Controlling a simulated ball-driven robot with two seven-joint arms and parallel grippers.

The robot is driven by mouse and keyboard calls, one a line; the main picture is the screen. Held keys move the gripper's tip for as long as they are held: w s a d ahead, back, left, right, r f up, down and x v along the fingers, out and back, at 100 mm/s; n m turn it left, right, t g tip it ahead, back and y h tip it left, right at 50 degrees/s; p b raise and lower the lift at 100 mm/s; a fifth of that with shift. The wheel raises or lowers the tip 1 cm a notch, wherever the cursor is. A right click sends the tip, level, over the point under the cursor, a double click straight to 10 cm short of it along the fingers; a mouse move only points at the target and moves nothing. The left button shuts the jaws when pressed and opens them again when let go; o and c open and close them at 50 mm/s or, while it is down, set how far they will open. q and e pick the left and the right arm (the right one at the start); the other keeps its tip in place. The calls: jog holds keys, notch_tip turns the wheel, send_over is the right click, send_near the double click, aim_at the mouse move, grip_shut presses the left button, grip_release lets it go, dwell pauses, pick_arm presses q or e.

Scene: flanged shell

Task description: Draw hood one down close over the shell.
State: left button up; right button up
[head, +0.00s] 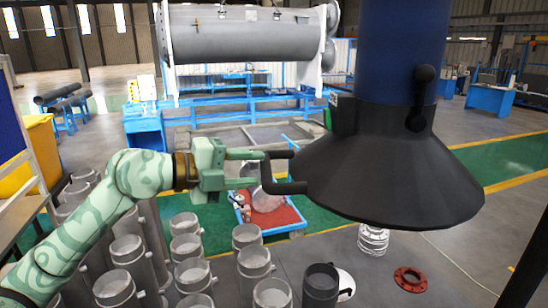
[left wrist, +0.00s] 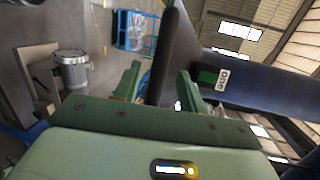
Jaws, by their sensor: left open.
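The hood (head: 395,175) is a wide black cone under a thick blue duct (head: 402,50), on the right of the head view. A black C-shaped handle (head: 285,188) juts from its left side, and a black knob lever sits on its front. My left gripper (head: 262,171) is at this handle with its fingers apart. In the left wrist view the dark handle bar (left wrist: 167,50) runs between the open fingers; contact cannot be told. A large grey flanged shell (head: 245,38) lies horizontally at the back, apart from the hood. My right gripper is out of view.
Several grey metal cylinders (head: 187,246) stand at the lower left and middle. A blue-framed red tray (head: 283,216) lies behind my gripper.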

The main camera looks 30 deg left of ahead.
pick_arm(q)
jog(key=p+x, duration=0.2)
jog(key=x, duration=0.4)
jog(key=shift+s, duration=0.1)
grip_shut()
notch_tip(320, 180, down, 29)
jog(key=b, duration=1.3)
